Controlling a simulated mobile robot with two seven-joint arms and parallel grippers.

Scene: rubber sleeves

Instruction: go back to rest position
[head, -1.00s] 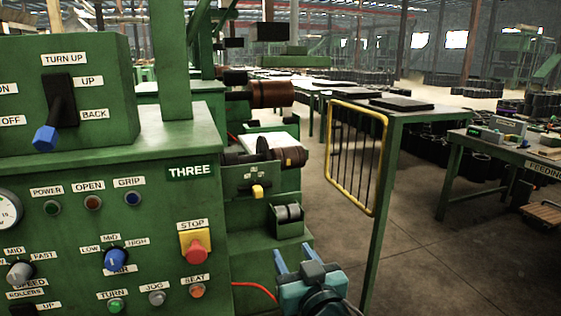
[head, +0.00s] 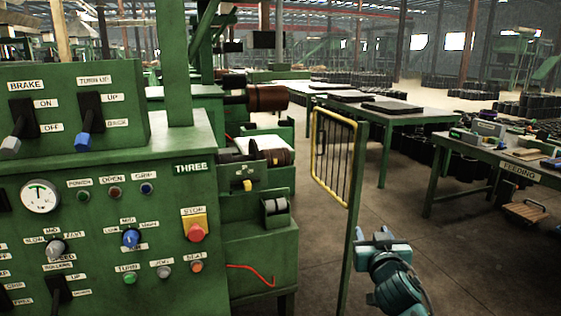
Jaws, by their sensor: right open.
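My right gripper (head: 372,236) is at the lower middle right of the head view, at the end of my teal arm. It is open, and I see nothing between its fingers. My left gripper is not in view.
The green control panel (head: 100,215), with its knobs and red stop button (head: 196,232), fills the left. A green table (head: 412,118) with dark slabs stands behind the gate. The feeding table (head: 518,170) is at the right. Bare floor (head: 470,255) lies in front of it.

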